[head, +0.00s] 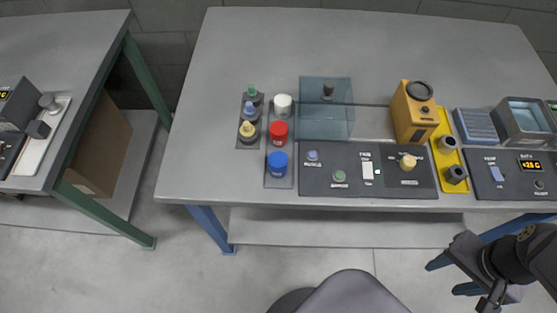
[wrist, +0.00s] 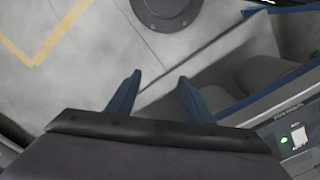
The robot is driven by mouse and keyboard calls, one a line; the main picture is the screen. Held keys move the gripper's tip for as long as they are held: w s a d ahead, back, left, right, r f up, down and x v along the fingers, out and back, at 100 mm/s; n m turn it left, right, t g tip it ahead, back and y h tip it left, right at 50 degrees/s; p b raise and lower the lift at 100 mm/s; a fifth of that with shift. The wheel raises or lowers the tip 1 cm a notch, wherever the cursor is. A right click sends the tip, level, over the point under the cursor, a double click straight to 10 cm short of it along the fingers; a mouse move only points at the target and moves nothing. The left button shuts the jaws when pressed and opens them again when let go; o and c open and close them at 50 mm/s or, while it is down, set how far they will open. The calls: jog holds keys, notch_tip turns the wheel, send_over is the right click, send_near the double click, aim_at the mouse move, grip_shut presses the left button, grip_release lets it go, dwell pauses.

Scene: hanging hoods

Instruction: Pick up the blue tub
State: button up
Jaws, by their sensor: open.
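The blue tub (head: 277,164) stands upright at the near end of a grey rack (head: 279,183) on the workbench, left of the dark control panel. A red tub (head: 278,132) and a white tub (head: 283,104) stand behind it in the same rack. My gripper (head: 439,277) is at the lower right in the head view, in front of the bench's near edge and far to the right of the blue tub. In the wrist view its two blue fingers (wrist: 158,88) are spread with nothing between them. The blue tub is not in the wrist view.
Small bottles with green, blue and yellow caps stand in a rack (head: 240,134) left of the tubs. A transparent bluish hood (head: 325,115) stands behind the control panel (head: 330,183). A yellow device (head: 412,122) is further right. The bench top (head: 210,110) is clear at left.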

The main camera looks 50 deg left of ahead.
dwell(0.3)
jog(key=w+a+r+p, duration=0.1)
jog(key=a+r, duration=0.1)
jog(key=a, duration=0.4)
jog(key=w+a+r+p, duration=0.1)
jog(key=w+a+r, duration=0.1)
jog(key=a, duration=0.5)
jog(key=w+a+r+p, duration=0.2)
jog(key=a+r, duration=0.1)
jog(key=a, duration=0.4)
jog(key=shift+a, duration=0.25)
jog(key=shift+m, duration=0.3)
jog(key=s+a+r, duration=0.1)
jog(key=a, duration=0.3)
jog(key=s+a+p, duration=0.1)
jog(key=s+a, duration=0.1)
jog(key=a, duration=0.2)
jog(key=s+a+r, duration=0.1)
jog(key=s+a, duration=0.1)
jog(key=a, duration=0.2)
jog(key=shift+s+a+r+p, duration=0.25)
jog(key=shift+a+r+p, duration=0.1)
jog(key=shift+p, duration=0.05)
jog(key=r+p, duration=0.1)
jog(key=r, duration=0.1)
send_over(278, 159)
jog(key=shift+d+f, duration=0.15)
jog(key=shift+f, duration=0.05)
jog(key=shift+f+p, duration=0.85)
jog(key=shift+f, duration=2.8)
